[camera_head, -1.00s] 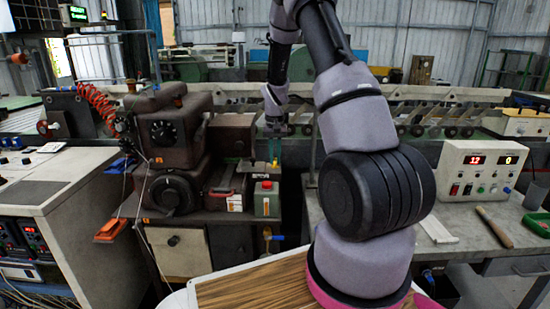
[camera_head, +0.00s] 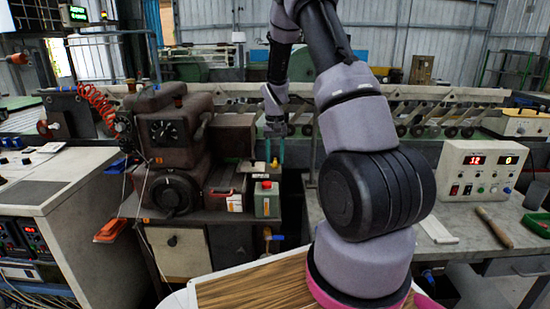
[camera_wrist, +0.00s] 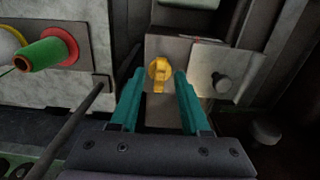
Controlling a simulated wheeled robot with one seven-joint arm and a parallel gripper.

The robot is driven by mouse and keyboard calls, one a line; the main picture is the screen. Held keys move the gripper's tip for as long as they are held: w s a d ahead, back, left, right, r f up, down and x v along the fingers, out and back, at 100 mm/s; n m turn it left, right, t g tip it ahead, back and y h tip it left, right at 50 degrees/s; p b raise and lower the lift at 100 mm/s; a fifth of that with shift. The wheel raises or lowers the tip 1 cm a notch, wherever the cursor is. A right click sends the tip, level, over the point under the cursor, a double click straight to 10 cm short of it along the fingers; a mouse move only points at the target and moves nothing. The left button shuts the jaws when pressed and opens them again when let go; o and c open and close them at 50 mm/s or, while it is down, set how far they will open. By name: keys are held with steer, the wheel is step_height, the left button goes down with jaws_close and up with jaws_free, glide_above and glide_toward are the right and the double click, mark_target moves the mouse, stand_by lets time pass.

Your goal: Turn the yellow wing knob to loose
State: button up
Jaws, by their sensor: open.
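The yellow wing knob (camera_wrist: 159,73) sits on a light metal plate (camera_wrist: 158,48) in the wrist view, with its wing pointing down in the picture. In the head view the knob (camera_head: 275,163) is a tiny yellow spot between the fingertips. My gripper (camera_wrist: 159,82) is open, with one teal finger on each side of the knob. Gaps show between the fingers and the knob, so it is not gripped. In the head view my gripper (camera_head: 275,155) points down beside the dark brown machine.
The brown machine (camera_head: 172,145) is to the left. A bolt head (camera_wrist: 222,83) and a red-green cylinder (camera_wrist: 48,52) flank the knob in the wrist view.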

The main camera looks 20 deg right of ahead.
mark_target(275, 160)
step_height(275, 160, up, 11)
steer(key=shift+f, duration=0.2)
stand_by(0.5)
steer(key=s+a+r+t+y, duration=0.1)
steer(key=s+a+r+t, duration=0.15)
steer(key=s+r, duration=0.45)
steer(key=s+a+r+t, duration=0.1)
steer(key=s+a+r, duration=0.3)
steer(key=r, duration=0.5)
steer(key=s+a+r+t, duration=0.2)
steer(key=s, duration=0.7)
steer(key=s+a+r+t+y, duration=0.1)
steer(key=s+r, duration=0.2)
steer(key=s, duration=0.6)
steer(key=shift+s+a+r+t, duration=0.25)
steer(key=shift+a+r+t, duration=0.05)
steer(key=shift+a+t, duration=0.05)
